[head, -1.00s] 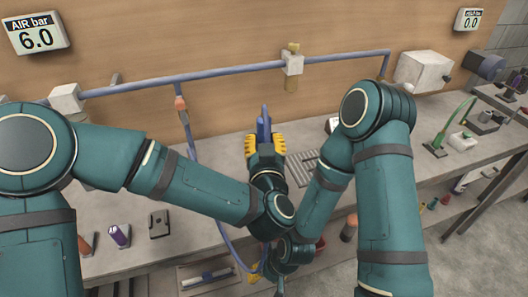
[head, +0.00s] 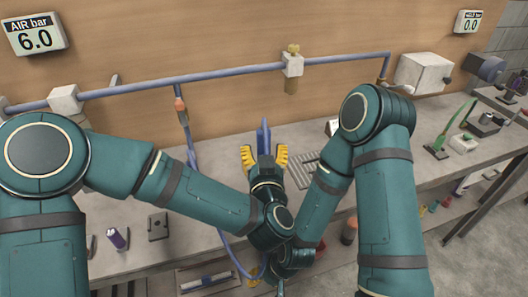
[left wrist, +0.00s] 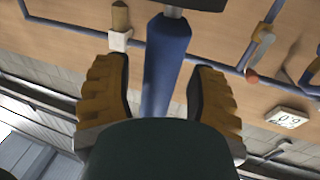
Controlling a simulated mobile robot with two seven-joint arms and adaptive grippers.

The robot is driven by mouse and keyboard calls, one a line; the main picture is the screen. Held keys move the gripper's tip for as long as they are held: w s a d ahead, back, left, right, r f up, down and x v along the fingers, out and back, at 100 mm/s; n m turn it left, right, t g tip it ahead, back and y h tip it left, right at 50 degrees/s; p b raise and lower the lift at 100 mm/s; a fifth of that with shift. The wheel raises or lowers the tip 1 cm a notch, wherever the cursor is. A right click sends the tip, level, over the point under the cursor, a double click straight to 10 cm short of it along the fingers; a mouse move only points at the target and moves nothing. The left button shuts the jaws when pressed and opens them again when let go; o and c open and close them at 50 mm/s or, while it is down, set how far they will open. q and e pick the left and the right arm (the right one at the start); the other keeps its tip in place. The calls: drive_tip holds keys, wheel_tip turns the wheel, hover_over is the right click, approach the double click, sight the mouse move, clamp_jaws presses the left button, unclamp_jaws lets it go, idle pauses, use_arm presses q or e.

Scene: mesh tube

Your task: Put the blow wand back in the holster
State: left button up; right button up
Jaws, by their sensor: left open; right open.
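A blue bar-shaped piece, which looks like the blow wand (head: 264,136), stands upright at the back of the bench. In the left wrist view the blue wand (left wrist: 165,65) lies between the fingers with gaps on both sides, and a dark part (left wrist: 195,4) is at its far end. My left gripper (head: 264,157) is open around it, its yellow pads apart. I cannot make out the holster; my left arm covers the wand's lower part. My right gripper (head: 254,274) is low at the bench front, mostly hidden behind my arms.
A blue air pipe (head: 220,71) runs along the wall. A blue hose (head: 192,158) hangs from it and loops past the bench front. A slotted grey plate (head: 303,170) lies right of my left gripper. A dark block (head: 158,226) and purple bottle (head: 117,239) are at the left.

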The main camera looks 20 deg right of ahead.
use_arm(q)
drive_tip(key=v, duration=1.2)
